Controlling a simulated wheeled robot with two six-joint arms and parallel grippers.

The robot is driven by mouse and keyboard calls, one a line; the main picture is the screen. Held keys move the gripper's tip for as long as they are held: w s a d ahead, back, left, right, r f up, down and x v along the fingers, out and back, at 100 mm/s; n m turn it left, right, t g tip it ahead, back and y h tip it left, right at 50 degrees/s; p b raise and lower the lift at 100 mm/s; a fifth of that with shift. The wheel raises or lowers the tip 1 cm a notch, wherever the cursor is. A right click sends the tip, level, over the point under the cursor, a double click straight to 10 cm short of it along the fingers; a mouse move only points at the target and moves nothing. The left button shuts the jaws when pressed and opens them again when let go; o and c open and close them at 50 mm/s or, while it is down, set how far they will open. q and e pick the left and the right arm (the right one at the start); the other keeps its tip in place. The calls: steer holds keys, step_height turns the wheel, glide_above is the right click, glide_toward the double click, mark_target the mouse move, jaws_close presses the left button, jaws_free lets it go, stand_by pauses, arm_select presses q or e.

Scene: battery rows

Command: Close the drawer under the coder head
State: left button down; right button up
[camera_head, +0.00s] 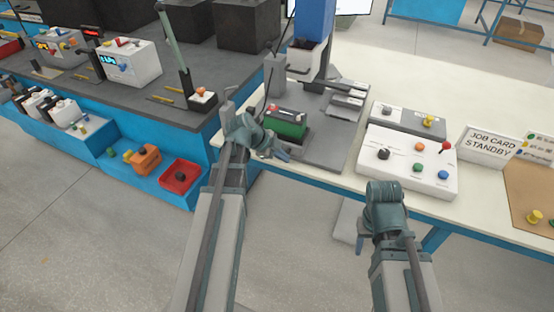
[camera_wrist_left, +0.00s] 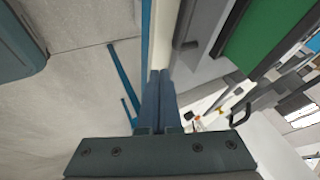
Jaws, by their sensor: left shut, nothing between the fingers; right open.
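The coder head (camera_head: 304,56) is a pale box on a blue column at the back of the white table. Below and in front of it, a green-topped block (camera_head: 288,129) with dark edges sits on a grey base plate (camera_head: 328,148). I cannot make out clearly which part is the drawer or how far out it stands. My left gripper (camera_head: 280,153) is shut and empty, low at the front of the green block. In the left wrist view its fingers (camera_wrist_left: 159,88) are together beside a grey edge, with the green surface (camera_wrist_left: 265,35) to the right. My right gripper (camera_head: 362,240) is open, in front of the table.
A white control box (camera_head: 412,160) with coloured knobs stands right of the base plate. A job card sign (camera_head: 490,145) and a brown board (camera_head: 533,190) lie farther right. A blue-sided bench (camera_head: 150,115) with bins stands left. The floor in front is clear.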

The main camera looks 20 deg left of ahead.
arm_select(q)
steer(key=w, duration=0.1)
steer(key=w+f, duration=0.1)
steer(key=w+f+b, duration=0.1)
steer(key=w, duration=0.1)
steer(key=shift+d, duration=0.4)
steer(key=shift+w, duration=0.65)
arm_select(e)
steer(key=shift+f, duration=1)
arm_select(q)
steer(key=w, duration=1.7)
steer(key=shift+w, duration=0.4)
steer(key=shift+r, duration=0.1)
